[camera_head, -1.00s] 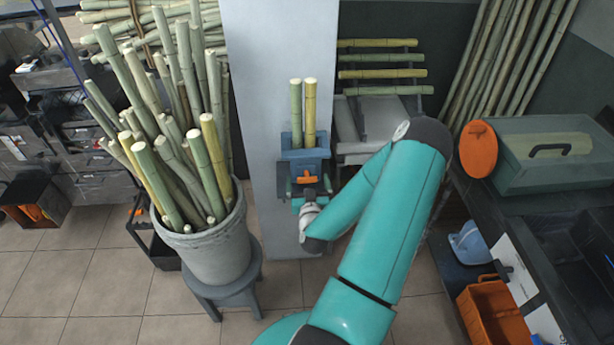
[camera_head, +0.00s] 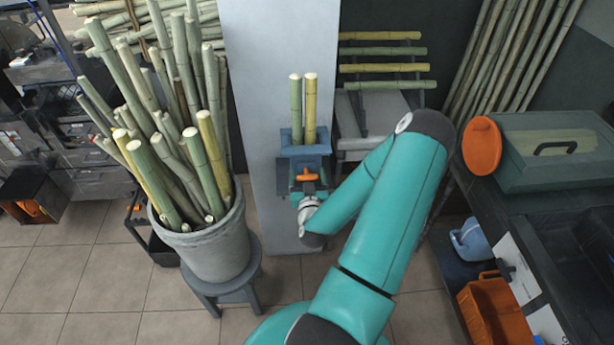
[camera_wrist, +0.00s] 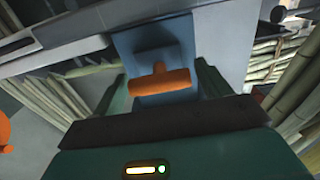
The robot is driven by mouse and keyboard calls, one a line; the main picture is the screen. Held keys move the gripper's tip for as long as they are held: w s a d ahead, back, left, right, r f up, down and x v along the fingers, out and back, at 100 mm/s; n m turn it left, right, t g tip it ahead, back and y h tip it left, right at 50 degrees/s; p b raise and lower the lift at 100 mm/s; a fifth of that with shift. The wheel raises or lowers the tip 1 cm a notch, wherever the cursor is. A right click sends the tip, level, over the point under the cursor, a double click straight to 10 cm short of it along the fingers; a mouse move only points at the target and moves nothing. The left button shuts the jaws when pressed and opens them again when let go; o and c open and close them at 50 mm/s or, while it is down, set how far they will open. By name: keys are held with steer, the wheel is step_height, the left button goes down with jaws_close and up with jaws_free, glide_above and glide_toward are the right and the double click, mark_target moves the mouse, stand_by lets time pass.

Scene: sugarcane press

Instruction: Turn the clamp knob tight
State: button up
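The orange T-shaped clamp knob (camera_head: 306,175) is on the front of the blue clamp (camera_head: 291,150) on the pale post. Its crossbar lies roughly level in the head view. Two upright cane pieces (camera_head: 310,108), one green and one yellow, stand in the clamp. My gripper (camera_wrist: 160,74) is open, with one dark green finger on each side of the knob, which also shows in the wrist view (camera_wrist: 160,82). Gaps show between the knob and both fingers. How deep the knob sits between the fingertips is hard to tell.
A grey bucket of canes (camera_head: 213,262) stands on a stool at left. A rack of canes (camera_head: 385,70) is behind at right. A bench with a green toolbox (camera_head: 550,165) and an orange disc (camera_head: 481,146) is at far right. Floor tiles before the post are clear.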

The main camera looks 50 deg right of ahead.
steer(key=shift+c, duration=0.9)
steer(key=m, duration=0.9)
steer(key=shift+s+m, duration=0.1)
steer(key=shift+m, duration=2)
steer(key=o, duration=0.9)
